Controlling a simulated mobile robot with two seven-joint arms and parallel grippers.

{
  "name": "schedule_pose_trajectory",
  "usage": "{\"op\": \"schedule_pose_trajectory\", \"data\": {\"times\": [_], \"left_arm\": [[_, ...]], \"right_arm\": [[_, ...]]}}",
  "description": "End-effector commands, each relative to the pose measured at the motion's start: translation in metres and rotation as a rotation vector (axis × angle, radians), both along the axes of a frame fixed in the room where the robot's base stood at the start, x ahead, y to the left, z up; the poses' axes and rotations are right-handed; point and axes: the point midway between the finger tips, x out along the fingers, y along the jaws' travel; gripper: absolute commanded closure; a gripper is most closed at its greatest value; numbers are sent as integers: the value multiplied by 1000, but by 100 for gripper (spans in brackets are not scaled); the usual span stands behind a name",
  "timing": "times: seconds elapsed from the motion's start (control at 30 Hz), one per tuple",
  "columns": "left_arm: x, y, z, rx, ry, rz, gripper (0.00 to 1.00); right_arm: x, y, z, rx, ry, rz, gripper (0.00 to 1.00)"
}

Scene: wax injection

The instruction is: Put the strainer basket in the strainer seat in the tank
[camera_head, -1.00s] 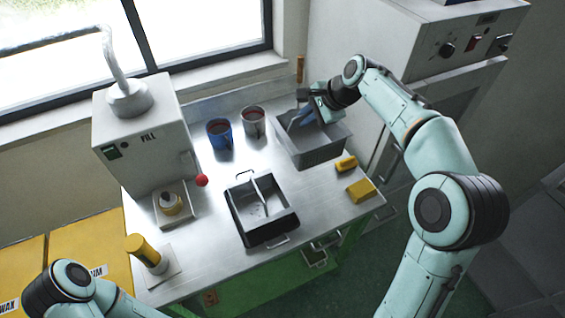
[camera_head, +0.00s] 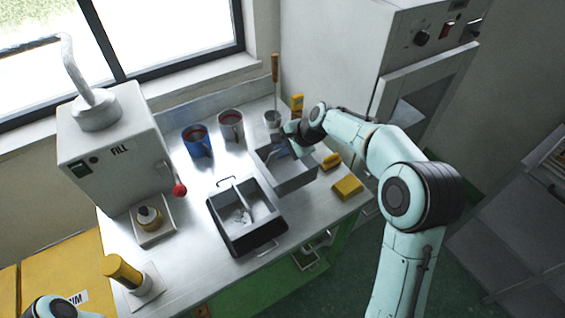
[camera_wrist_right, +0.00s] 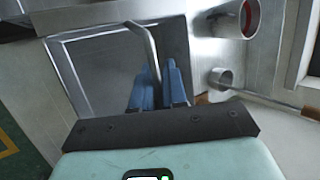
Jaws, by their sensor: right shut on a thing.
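The strainer basket, a grey open box (camera_head: 290,181), is at the right of the bench in the head view, behind and right of the tank. My right gripper (camera_head: 281,151) is at its back-left side. In the right wrist view its blue fingers (camera_wrist_right: 158,82) are shut on the bent metal handle (camera_wrist_right: 147,42), with the basket's dark inside (camera_wrist_right: 100,75) beyond. I cannot tell whether the basket touches the bench. The tank (camera_head: 262,240) is dark-sided and open, with a divider and a slanted bar inside. I cannot clearly make out its seat. My left gripper is out of view.
The white FILL machine (camera_head: 112,155) with a red knob (camera_head: 180,190) stands left.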

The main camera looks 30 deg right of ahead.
Motion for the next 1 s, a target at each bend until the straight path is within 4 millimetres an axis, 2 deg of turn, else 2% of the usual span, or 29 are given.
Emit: {"op": "schedule_pose_trajectory", "data": {"times": [0.2,0.3,0.73,0.8,0.83,1.0], "left_arm": [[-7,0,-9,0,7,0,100],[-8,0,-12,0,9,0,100],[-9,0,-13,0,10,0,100],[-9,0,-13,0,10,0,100],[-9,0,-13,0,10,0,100],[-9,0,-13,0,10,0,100]], "right_arm": [[-1,0,-40,1,4,0,100],[0,0,-51,1,3,-1,100],[0,0,-56,1,0,1,100],[0,0,-56,0,2,1,71],[0,0,-56,0,2,1,62],[0,0,-56,0,2,1,62]]}}
